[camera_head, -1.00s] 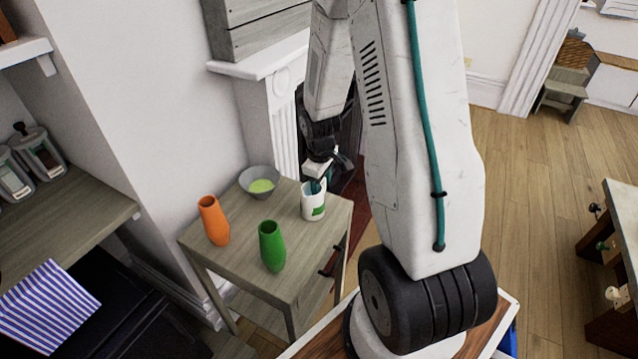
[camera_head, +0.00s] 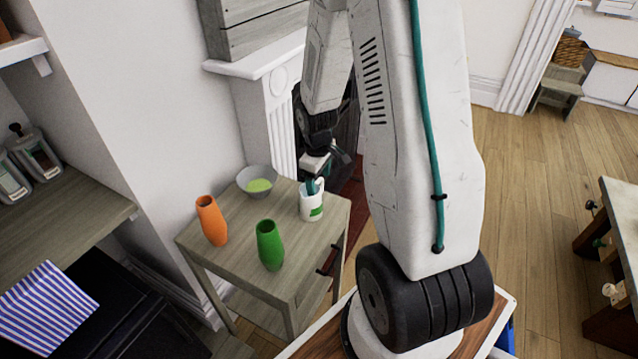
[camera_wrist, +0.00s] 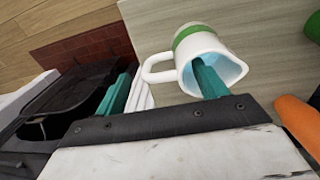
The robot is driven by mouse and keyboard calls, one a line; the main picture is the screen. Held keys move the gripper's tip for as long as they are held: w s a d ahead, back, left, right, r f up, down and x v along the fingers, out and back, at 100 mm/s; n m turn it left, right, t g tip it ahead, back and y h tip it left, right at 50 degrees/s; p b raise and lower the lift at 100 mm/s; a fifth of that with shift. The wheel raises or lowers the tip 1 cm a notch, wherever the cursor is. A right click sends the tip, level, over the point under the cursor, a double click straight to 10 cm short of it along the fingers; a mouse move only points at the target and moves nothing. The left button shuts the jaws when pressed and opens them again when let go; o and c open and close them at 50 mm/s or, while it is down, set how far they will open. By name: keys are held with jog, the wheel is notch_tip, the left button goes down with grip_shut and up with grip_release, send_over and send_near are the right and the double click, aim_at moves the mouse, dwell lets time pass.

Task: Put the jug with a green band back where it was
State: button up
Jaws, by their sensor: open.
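The white jug with a green band (camera_head: 312,207) stands upright on a small wooden side table (camera_head: 235,250), near its right back edge. The wrist view shows the jug (camera_wrist: 193,42) with its handle to the left and its mouth facing the camera. My gripper (camera_wrist: 162,88) is open at the jug's rim. One teal finger reaches into the mouth and the other is outside, past the handle, with a gap to the jug. In the head view my gripper (camera_head: 313,183) is just above the jug, and its outer finger is hard to make out.
A grey bowl with green contents (camera_head: 257,183), an orange vase (camera_head: 211,221) and a green vase (camera_head: 270,246) share the tabletop. A white fireplace surround (camera_head: 265,110) rises behind the table. Bare tabletop lies between the vases and the jug.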

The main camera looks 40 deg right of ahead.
notch_tip(320, 180, up, 10)
jog(key=s+a+r+m, duration=0.2)
jog(key=s+a+r, duration=0.6)
jog(key=a+r, duration=0.4)
jog(key=s+a+r+m, duration=0.1)
jog(key=s+a+r, duration=0.2)
jog(key=s, duration=0.3)
jog(key=s+a+r+m, duration=0.1)
jog(key=s+a+r, duration=0.2)
jog(key=s, duration=0.4)
jog(key=shift+s+a+r+t+y, duration=0.15)
jog(key=shift+a+t+y, duration=0.25)
jog(key=shift+a, duration=0.2)
